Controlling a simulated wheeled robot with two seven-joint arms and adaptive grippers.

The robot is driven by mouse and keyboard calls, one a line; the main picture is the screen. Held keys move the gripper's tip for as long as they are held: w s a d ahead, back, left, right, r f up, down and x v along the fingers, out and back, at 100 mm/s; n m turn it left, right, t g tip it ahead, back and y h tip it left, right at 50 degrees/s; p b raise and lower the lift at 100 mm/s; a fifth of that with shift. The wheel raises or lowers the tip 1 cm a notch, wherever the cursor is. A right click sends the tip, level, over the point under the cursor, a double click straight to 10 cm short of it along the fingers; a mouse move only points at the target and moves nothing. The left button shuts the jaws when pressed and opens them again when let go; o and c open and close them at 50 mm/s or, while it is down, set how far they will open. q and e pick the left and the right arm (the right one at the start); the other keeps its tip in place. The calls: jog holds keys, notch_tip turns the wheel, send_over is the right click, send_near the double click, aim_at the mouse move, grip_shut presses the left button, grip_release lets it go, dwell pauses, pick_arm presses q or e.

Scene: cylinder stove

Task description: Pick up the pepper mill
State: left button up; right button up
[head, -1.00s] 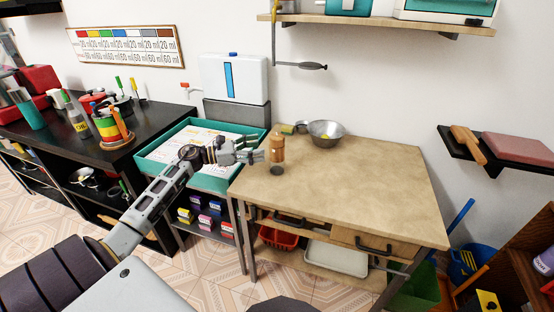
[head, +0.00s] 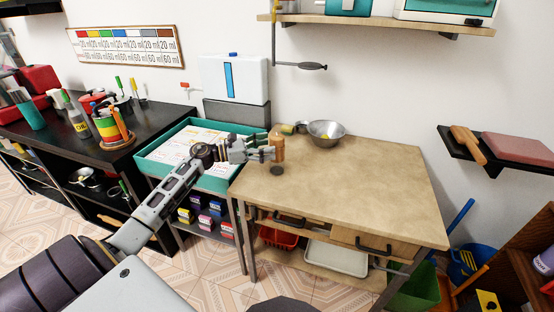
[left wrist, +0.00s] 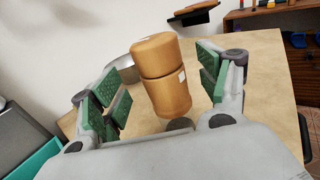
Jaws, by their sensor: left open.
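The pepper mill (head: 277,147), wooden brown with a rounded cap, is at the left part of the wooden worktable (head: 350,190). My left gripper (head: 264,150) comes in from the left, with its open fingers at the mill. In the left wrist view the mill (left wrist: 164,80) shows between the green-padded fingers of my gripper (left wrist: 160,88). A gap shows on the left pads' side, and the right pads look closer to it. A dark round patch (head: 277,171) shows on the tabletop just below the mill. My right gripper is not in view.
A metal bowl (head: 326,133) stands behind and to the right of the mill, with a small greenish item (head: 301,127) beside it. A teal tray (head: 150,150) borders the table on the left. The table's middle and right are clear.

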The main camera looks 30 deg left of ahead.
aim_at(277, 143)
pick_arm(q)
jog(key=shift+x, duration=2)
jog(key=shift+r, duration=0.1)
jog(key=c, duration=1.6)
